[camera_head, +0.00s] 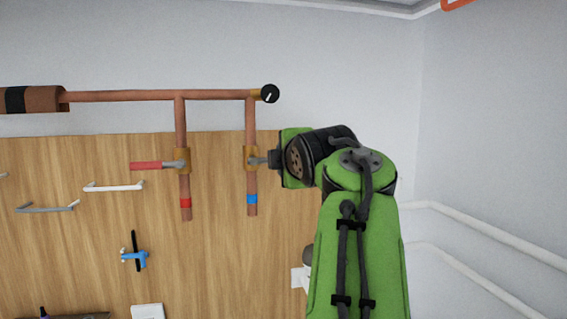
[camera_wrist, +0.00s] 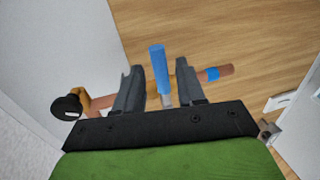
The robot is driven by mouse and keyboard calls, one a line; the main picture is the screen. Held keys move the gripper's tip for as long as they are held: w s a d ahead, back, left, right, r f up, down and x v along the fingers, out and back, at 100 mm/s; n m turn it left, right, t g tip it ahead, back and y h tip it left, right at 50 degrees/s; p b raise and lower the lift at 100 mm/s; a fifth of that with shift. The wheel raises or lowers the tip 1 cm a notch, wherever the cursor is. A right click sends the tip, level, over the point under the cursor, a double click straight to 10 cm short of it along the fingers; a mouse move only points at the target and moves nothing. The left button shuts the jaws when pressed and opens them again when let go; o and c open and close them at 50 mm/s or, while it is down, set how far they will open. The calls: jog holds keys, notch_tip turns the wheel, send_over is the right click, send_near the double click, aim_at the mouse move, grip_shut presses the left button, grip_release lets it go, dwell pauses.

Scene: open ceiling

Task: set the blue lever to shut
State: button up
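The blue lever (camera_wrist: 158,56) shows in the wrist view as a blue handle on a grey stem, crosswise to its copper pipe (camera_wrist: 226,70). My gripper (camera_wrist: 157,67) is open, with one finger on each side of the handle and a small gap visible on both sides. In the head view, the lever's brass valve (camera_head: 251,158) sits on the right-hand vertical pipe, above a blue band (camera_head: 252,199). Its grey stem points right, toward my gripper (camera_head: 275,159). The blue handle is hidden there behind my gripper and arm.
A red lever (camera_head: 147,166) points left from the left-hand pipe (camera_head: 186,190), crosswise to it. A black round gauge (camera_head: 270,93) ends the top pipe, above my wrist. White handles and a blue tool (camera_head: 135,257) are on the wooden board (camera_head: 90,240). White rails (camera_head: 480,229) run along the right wall.

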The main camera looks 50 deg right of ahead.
jog(key=b+v, duration=0.1)
jog(key=v, duration=1.2)
jog(key=shift+a, duration=0.1)
